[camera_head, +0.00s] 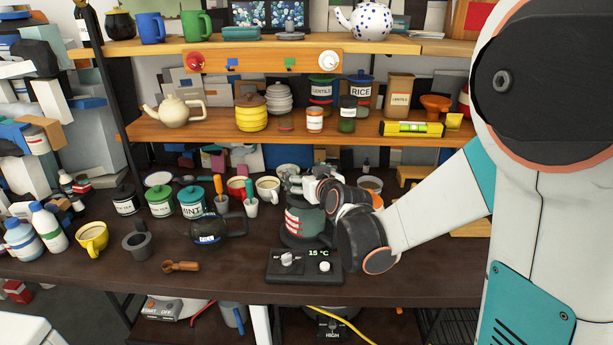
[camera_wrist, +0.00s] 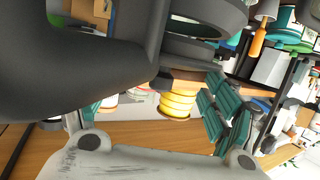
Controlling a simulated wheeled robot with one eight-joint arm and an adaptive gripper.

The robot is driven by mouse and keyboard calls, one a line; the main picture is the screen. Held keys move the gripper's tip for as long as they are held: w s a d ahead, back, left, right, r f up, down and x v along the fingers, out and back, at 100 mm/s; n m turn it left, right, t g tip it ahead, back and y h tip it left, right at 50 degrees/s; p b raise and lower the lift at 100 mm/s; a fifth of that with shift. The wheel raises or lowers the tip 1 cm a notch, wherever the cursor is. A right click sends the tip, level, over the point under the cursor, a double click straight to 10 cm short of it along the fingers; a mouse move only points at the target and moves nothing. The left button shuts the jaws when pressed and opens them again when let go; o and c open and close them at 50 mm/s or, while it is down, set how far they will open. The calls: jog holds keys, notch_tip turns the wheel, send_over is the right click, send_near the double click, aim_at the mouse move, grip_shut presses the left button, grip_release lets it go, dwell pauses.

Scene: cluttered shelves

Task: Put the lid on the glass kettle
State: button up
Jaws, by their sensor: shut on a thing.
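The glass kettle (camera_head: 304,222), dark with red and white markings, stands upright on the table behind a control panel reading 15 °C. My gripper (camera_head: 301,187) reaches in from the right, directly above the kettle's top. In the wrist view my gripper (camera_wrist: 148,112) shows teal finger pads, with dark parts crossing close to the lens. It is shut on a dark thing that appears to be the lid (camera_wrist: 190,49). The gripper hides most of the lid in the head view, and I cannot tell whether it touches the kettle rim.
A dark teapot (camera_head: 213,230) stands left of the kettle, and the control panel (camera_head: 303,266) lies in front. Jars, mugs and a cup with an orange-handled tool crowd the table behind. The shelf (camera_head: 222,131) above holds a yellow jar (camera_head: 251,113). The table's front right is fairly clear.

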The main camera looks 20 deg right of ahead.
jog(key=shift+f, duration=0.2)
jog(key=shift+f+b, duration=0.25)
jog(key=shift+b, duration=0.1)
jog(key=o, duration=0.9)
jog(key=shift+o, duration=0.2)
jog(key=shift+r, duration=0.1)
jog(key=a+v, duration=0.1)
jog(key=v, duration=1.1)
jog(key=shift+d, duration=0.5)
